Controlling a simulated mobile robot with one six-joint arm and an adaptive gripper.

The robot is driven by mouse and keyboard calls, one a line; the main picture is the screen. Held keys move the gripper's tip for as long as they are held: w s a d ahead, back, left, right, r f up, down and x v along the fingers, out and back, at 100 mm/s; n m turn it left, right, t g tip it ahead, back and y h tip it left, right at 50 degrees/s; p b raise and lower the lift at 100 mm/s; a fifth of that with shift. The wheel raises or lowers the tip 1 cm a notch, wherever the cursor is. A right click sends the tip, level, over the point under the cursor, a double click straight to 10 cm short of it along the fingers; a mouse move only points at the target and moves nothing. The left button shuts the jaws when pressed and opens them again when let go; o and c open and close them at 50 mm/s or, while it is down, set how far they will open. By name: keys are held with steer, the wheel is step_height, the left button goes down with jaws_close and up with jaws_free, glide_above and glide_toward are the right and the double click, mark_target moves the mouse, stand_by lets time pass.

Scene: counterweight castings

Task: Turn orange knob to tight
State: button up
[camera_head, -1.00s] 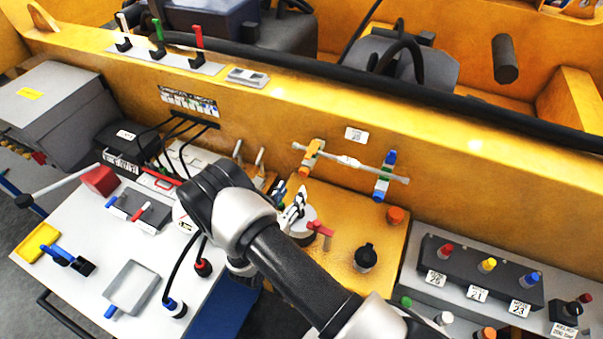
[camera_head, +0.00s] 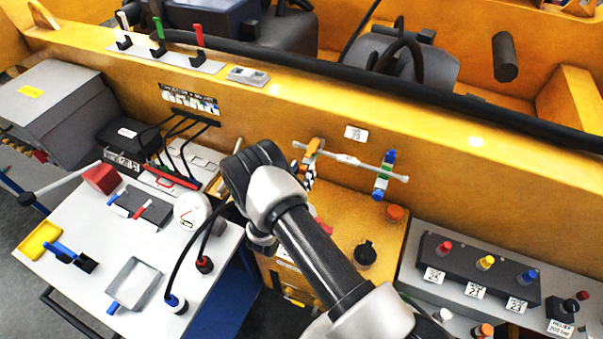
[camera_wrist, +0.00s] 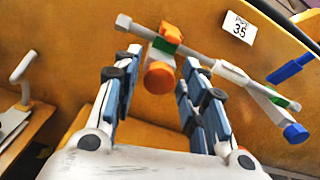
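The orange knob (camera_wrist: 159,77) shows in the wrist view on a valve body at the left part of a pale horizontal pipe on the yellow wall. In the head view the orange valve (camera_head: 312,147) is partly hidden by my arm. My gripper (camera_wrist: 160,79) is open, its two blue-grey padded fingers on either side of the knob in the picture. I cannot tell whether the fingertips reach around it or touch it. In the head view the gripper (camera_head: 309,176) is mostly hidden behind my wrist. A blue-handled valve (camera_wrist: 291,69) with a blue knob (camera_wrist: 296,133) sits right of it.
A white label (camera_wrist: 239,28) reading 35 is above the pipe. A grey panel with coloured knobs (camera_head: 486,263) stands at the right. A white cart (camera_head: 75,290) stands left.

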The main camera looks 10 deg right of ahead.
steer(key=c, duration=0.8)
steer(key=shift+f+m+b, duration=0.1)
steer(key=shift+m+b, duration=0.2)
steer(key=shift+b, duration=0.05)
steer(key=m+b, duration=0.3)
steer(key=shift+f+m+b, duration=0.1)
steer(key=shift+m+b, duration=0.2)
steer(key=shift+b, duration=0.05)
steer(key=m+b, duration=0.6)
steer(key=shift+d+b, duration=0.1)
steer(key=shift+b, duration=0.2)
steer(key=m+b, duration=0.3)
steer(key=b, duration=0.1)
steer(key=m+b, duration=0.3)
steer(key=b, duration=0.1)
steer(key=shift+f+m+b, duration=0.2)
steer(key=shift+m+b, duration=0.1)
steer(key=shift+b, duration=0.1)
steer(key=m+b, duration=0.3)
steer(key=b, duration=0.2)
steer(key=shift+s, duration=0.1)
steer(key=m+b, duration=0.1)
steer(key=b, duration=0.1)
steer(key=shift+r+m+b, duration=0.15)
steer(key=shift+m+b, duration=0.15)
steer(key=shift+b, duration=0.05)
